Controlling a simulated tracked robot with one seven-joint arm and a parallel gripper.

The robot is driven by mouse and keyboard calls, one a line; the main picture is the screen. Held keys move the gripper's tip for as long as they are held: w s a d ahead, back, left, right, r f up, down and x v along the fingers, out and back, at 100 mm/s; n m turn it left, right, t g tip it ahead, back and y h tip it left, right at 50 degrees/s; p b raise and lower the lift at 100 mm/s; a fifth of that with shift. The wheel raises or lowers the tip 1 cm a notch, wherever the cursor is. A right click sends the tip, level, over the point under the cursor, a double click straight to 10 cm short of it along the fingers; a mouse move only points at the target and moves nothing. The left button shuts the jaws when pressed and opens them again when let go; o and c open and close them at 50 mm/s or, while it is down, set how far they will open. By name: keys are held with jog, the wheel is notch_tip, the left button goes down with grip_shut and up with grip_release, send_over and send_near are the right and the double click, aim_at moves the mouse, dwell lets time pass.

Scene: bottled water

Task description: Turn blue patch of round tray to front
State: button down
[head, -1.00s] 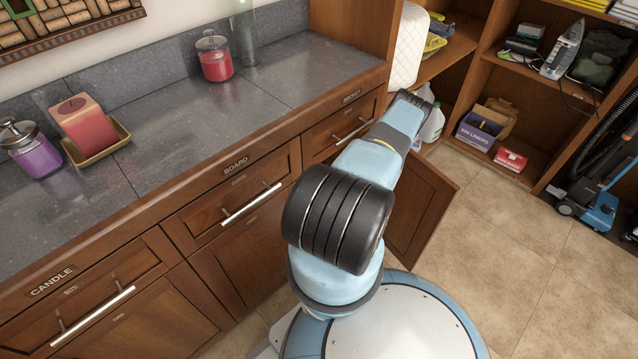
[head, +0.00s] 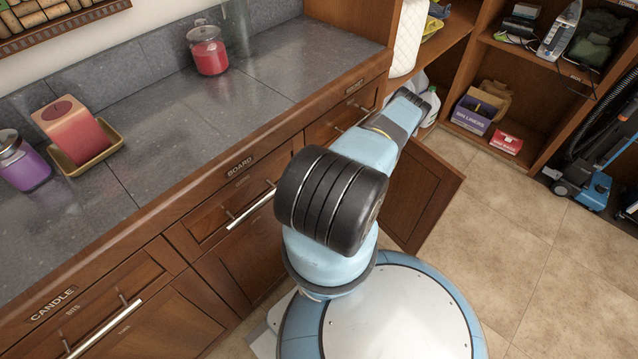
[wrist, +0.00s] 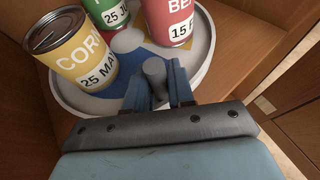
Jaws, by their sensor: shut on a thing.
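The round tray (wrist: 73,98) has a pale rim and lies inside a wooden cupboard in the wrist view. A blue patch (wrist: 112,88) shows on its near left part, partly covered by a yellow corn can (wrist: 78,50). A green can (wrist: 112,12) and a red can (wrist: 170,22) also stand on the tray. My gripper (wrist: 158,82) is shut on a grey upright post (wrist: 153,68) at the tray's near side. The tray's far side is hidden by the cans. In the head view, my arm reaches down toward the open cupboard, and the gripper is hidden.
An open cupboard door (head: 428,195) stands right of my arm. The counter (head: 180,110) holds a red jar (head: 208,50), a pink candle (head: 75,128) and a purple jar (head: 22,165). Shelves (head: 480,135) stand at the right. The tiled floor (head: 510,230) is clear.

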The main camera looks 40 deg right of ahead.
jog(key=shift+s+a+f, duration=0.1)
jog(key=shift+a, duration=0.2)
jog(key=c, duration=1.1)
grip_release()
jog(key=shift+o, duration=0.2)
jog(key=v, duration=1.3)
jog(key=shift+s+a, duration=0.2)
jog(key=shift+s, duration=0.05)
